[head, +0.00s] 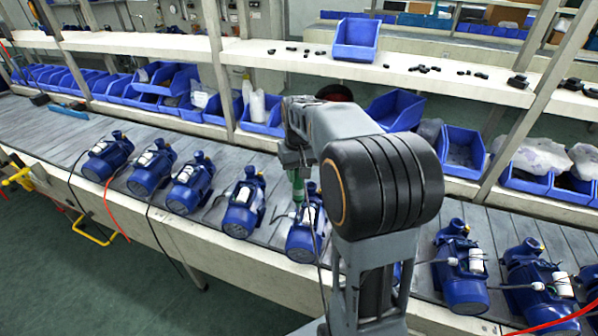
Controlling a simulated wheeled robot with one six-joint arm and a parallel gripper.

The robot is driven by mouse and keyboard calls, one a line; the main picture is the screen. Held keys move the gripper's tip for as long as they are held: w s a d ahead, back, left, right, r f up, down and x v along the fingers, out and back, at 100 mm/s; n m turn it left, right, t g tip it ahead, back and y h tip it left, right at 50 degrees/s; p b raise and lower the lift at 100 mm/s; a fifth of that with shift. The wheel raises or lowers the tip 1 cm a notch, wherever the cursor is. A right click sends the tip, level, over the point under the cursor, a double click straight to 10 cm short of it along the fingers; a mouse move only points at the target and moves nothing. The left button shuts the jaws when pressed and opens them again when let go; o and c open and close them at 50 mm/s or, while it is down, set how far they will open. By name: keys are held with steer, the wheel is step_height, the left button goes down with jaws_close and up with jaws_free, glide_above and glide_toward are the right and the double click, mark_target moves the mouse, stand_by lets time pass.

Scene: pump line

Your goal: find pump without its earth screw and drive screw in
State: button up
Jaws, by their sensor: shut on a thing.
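Several blue pumps stand in a row along the grey bench (60,134). From the left they include a first pump (106,160), a second (150,171), a third (188,187) and a fourth (243,207). My gripper (294,160) is shut on a green-handled tool (298,187), which points down over the fifth pump (302,243). Whether its tip touches that pump, and any screw on it, are too small to tell. My arm hides most of another pump. To the right stand a pump (461,288) and one farther right (543,296). Their earth screws cannot be made out.
Slanted uprights (517,113) stand between. Blue bins (465,147) line the bench back. Cables and a red hose (110,208) hang over the front edge. The green floor at left is mostly clear.

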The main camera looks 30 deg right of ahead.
steer(key=shift+f+b, duration=0.45)
steer(key=shift+f, duration=0.65)
stand_by(3.6)
steer(key=shift+r, duration=0.1)
steer(key=shift+r+p, duration=2.5)
steer(key=shift+r, duration=0.45)
steer(key=shift+d, duration=0.1)
